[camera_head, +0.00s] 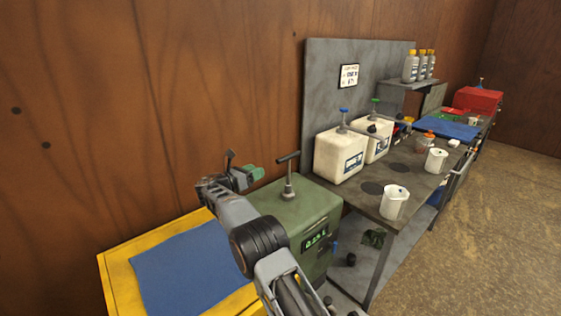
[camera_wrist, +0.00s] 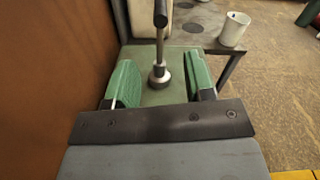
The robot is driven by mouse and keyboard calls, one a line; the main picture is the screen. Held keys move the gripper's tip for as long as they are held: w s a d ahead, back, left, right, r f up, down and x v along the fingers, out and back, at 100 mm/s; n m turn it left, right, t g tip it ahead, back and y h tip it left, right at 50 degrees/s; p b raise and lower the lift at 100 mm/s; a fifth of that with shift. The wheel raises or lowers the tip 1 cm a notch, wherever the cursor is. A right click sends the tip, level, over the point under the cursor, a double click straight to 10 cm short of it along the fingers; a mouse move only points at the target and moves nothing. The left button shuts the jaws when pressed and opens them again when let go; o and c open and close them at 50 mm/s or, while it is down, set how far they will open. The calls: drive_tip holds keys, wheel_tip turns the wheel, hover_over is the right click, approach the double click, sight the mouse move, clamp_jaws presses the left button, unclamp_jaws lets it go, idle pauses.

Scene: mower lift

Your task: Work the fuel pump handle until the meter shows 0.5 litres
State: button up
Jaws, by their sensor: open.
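The fuel pump is a green box (camera_head: 305,213) with a grey upright rod and a dark T-shaped handle (camera_head: 289,158) on top. Its meter (camera_head: 314,237) is a dark panel with green digits on the front face, too small to read surely. My gripper (camera_head: 250,173) is just left of the handle, apart from it in the head view. In the wrist view my gripper (camera_wrist: 158,64) is open, its two green fingers well apart. The pump rod (camera_wrist: 159,50) shows between and beyond the fingers, with the handle's dark end (camera_wrist: 160,14) near the top edge. Nothing is gripped.
A blue mat (camera_head: 190,270) on a yellow-edged surface lies at front left. A workbench (camera_head: 352,194) right of the pump holds two white canisters (camera_head: 340,158) (camera_head: 378,140) and a white jug (camera_head: 394,203). A wooden wall stands behind. The floor at right is clear.

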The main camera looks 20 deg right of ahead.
sight(281, 160)
drive_tip(key=p+x, duration=0.3)
drive_tip(key=x, duration=0.9)
drive_tip(key=shift+w+d, duration=0.15)
drive_tip(key=shift+d, duration=0.25)
drive_tip(key=shift+c, duration=0.3)
clamp_jaws()
drive_tip(key=shift+r, duration=0.15)
